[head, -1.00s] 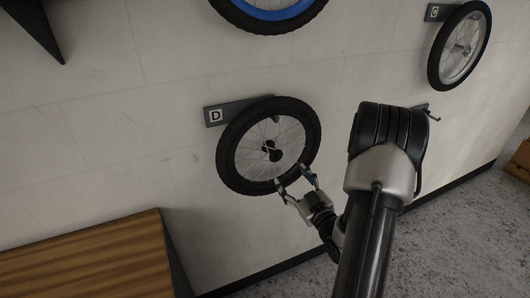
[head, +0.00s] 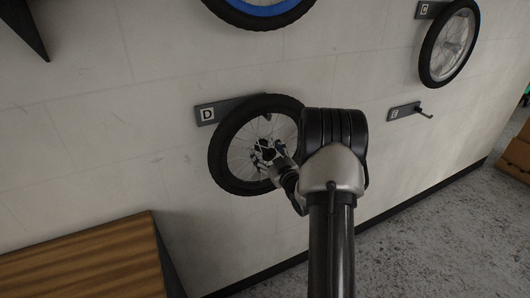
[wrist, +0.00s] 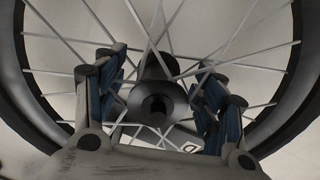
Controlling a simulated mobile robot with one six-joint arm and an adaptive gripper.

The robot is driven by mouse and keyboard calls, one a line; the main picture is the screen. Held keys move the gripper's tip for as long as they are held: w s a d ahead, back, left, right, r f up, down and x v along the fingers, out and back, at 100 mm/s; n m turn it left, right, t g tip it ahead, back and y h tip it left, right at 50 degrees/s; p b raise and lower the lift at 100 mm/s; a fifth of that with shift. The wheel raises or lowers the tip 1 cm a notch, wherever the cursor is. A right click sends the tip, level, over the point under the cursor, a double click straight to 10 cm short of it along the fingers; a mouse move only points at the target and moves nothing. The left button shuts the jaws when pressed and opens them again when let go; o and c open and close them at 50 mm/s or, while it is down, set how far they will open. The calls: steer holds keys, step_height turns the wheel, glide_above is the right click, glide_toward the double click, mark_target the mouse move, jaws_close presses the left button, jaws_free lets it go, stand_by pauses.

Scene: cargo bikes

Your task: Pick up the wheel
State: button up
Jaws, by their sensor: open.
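A black-tyred wheel (head: 221,154) with thin pale spokes hangs on the wall at the bracket marked D (head: 207,114). My gripper (head: 266,156) is in front of the wheel's middle, and my arm covers part of its right side. In the wrist view my open gripper (wrist: 160,100) has its blue-padded fingers on either side of the wheel's dark hub (wrist: 157,100). The fingers are close to the spokes; I cannot tell whether they touch. Nothing is clamped.
A blue-rimmed wheel (head: 262,10) hangs above, and a silver-spoked wheel (head: 449,43) hangs at the upper right. An empty hook bracket marked E (head: 405,112) is on the wall at right. A wooden bench (head: 80,262) stands at lower left.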

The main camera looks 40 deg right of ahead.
steer(key=shift+w, duration=0.25)
steer(key=shift+c, duration=0.4)
jaws_close()
stand_by(0.4)
steer(key=shift+d+r, duration=0.1)
steer(key=shift+r, duration=0.15)
